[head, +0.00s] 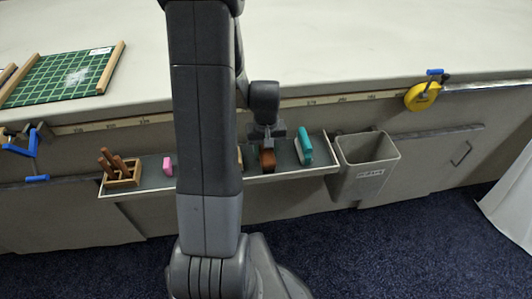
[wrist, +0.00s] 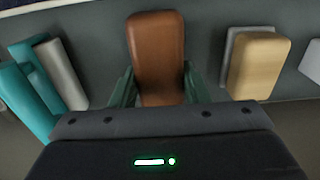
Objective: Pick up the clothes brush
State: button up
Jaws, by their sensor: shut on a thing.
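The clothes brush (head: 267,159) has a brown wooden back and lies on the narrow shelf along the table's front. In the wrist view the brown brush (wrist: 156,55) stands upright in the picture, between my fingers. My gripper (head: 267,142) is over it, pointing down at the shelf. In the wrist view my gripper's green fingers (wrist: 157,88) are shut on the brush's sides. Whether the brush touches the shelf cannot be told.
A teal-handled brush (head: 304,145) is close on the right. A tan block-like brush (wrist: 258,65) lies on the other side, mostly hidden by my arm in the head view. The shelf (head: 148,180) also holds a pink item (head: 168,166) and a wooden box (head: 122,180). A grey bin (head: 367,167) hangs at right.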

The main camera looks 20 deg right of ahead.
notch_tip(320, 180, up, 10)
jog(key=shift+r+p, duration=0.1)
jog(key=shift+p, duration=0.65)
jog(key=o, duration=0.5)
jog(key=c, duration=0.3)
jog(key=shift+c, duration=0.3)
